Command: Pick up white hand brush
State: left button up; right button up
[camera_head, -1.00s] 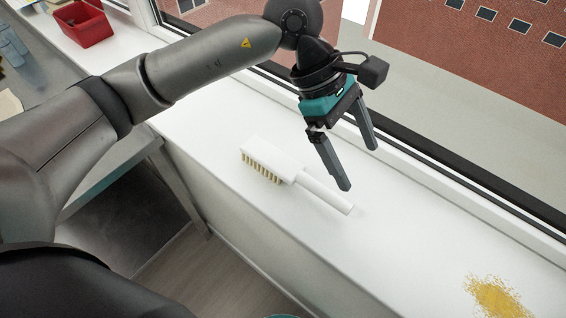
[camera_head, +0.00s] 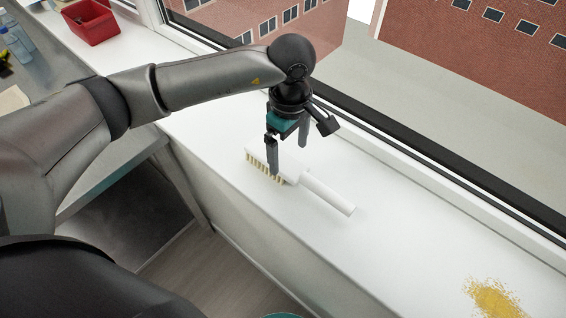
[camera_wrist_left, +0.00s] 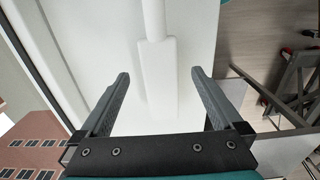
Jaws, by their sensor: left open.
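The white hand brush (camera_head: 322,192) lies on the white window sill, its yellowish bristles facing the room side and its handle pointing to the lower right. My left gripper (camera_head: 288,160) is open and stands over the brush head, pointing down. One finger hides part of the head. In the left wrist view the brush (camera_wrist_left: 158,75) lies between the two open fingers (camera_wrist_left: 160,98), handle toward the top, with a gap on both sides. It is not gripped. My right gripper is not in view.
The white sill (camera_head: 400,245) runs along a window frame (camera_head: 420,165) at its far side. A yellow crumb patch (camera_head: 495,298) lies at the lower right. A red bin (camera_head: 90,22) stands at the upper left.

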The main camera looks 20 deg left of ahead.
aim_at(291, 167)
pick_arm(q)
jog(key=shift+d+f+p, duration=0.2)
jog(key=shift+f+p, duration=0.05)
jog(key=shift+f, duration=1.15)
jog(key=shift+d+f+p, duration=0.15)
jog(key=shift+f+p, duration=0.1)
jog(key=shift+f, duration=1.1)
jog(key=shift+c, duration=0.2)
jog(key=shift+r, duration=0.1)
jog(key=c, duration=1.5)
